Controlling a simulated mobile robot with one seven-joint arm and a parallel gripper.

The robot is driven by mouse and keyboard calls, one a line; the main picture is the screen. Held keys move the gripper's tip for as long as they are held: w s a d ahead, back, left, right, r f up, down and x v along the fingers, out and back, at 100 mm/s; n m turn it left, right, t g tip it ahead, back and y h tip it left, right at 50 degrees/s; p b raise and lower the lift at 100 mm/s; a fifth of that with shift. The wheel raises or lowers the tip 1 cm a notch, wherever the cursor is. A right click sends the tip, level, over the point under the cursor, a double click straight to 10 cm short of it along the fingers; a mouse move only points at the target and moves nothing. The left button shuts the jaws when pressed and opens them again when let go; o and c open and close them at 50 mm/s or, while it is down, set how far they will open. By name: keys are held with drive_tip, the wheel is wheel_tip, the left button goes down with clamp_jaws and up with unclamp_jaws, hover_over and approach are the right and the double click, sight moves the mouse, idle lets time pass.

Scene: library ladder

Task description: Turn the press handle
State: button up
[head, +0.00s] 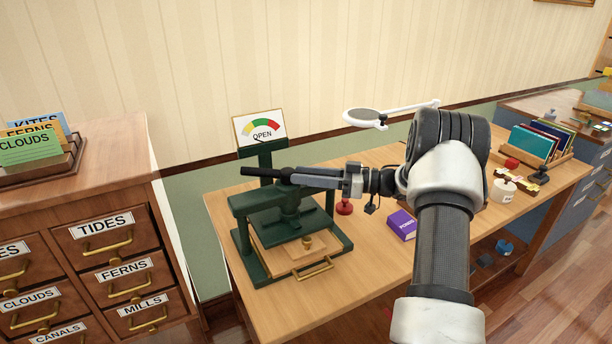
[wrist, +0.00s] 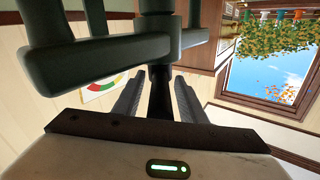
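The dark green press (head: 243,235) stands on the wooden table, with a wooden board and brass knob in its base. Its black handle (head: 251,171) sticks out to the left at the top; dark green parts of the press fill the upper left of the wrist view (wrist: 90,60). My gripper (head: 308,178) reaches in from the right at handle height. In the wrist view my gripper's fingers (wrist: 158,92) lie on either side of a black bar, with narrow gaps showing beside it. The bar seems to be the handle; contact at the fingertips is unclear.
A gauge card reading OPEN (head: 262,129) stands behind the press. A red stamp (head: 344,207), a purple box (head: 402,225) and a white magnifier lamp (head: 365,118) are to the right. A labelled drawer cabinet (head: 95,165) stands at left.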

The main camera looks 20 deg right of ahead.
drive_tip(key=shift+d, duration=0.1)
drive_tip(key=v, duration=1.7)
drive_tip(key=shift+s, duration=0.15)
drive_tip(key=shift+d, duration=0.1)
